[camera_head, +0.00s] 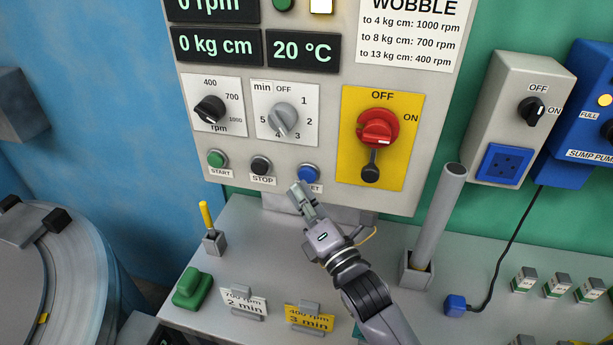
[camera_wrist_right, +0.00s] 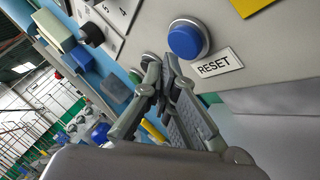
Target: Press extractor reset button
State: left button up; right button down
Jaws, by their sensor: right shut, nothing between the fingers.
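The blue reset button (camera_head: 309,173) is on the lower part of the grey control panel (camera_head: 340,120), right of the black STOP button (camera_head: 261,166) and green START button (camera_head: 217,158). Its label is partly covered by my right gripper (camera_head: 298,190) in the head view. In the right wrist view the blue button (camera_wrist_right: 186,40) has a silver ring and a RESET label (camera_wrist_right: 221,63) beside it. My right gripper (camera_wrist_right: 165,65) is shut and empty, with its fingertips just below the button and apart from it in that view. My left gripper is not in view.
A red switch (camera_head: 377,129) on a yellow plate is to the right of the button. Below is a grey bench (camera_head: 240,225) with a yellow-handled tool (camera_head: 207,217), a green block (camera_head: 190,289) and sign cards. A grey tube (camera_head: 440,215) stands right of my arm.

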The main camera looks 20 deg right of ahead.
jog(key=shift+w, duration=0.1)
jog(key=shift+w+d, duration=0.25)
jog(key=shift+w+d, duration=0.25)
jog(key=shift+w, duration=0.1)
dwell(0.7)
jog(key=shift+s+a, duration=0.1)
dwell(0.3)
jog(key=shift+s+a+p, duration=0.4)
jog(key=shift+s, duration=0.25)
jog(key=shift+s+a, duration=0.7)
jog(key=shift+s, duration=0.35)
jog(key=shift+s+a, duration=0.7)
jog(key=shift+s, duration=0.3)
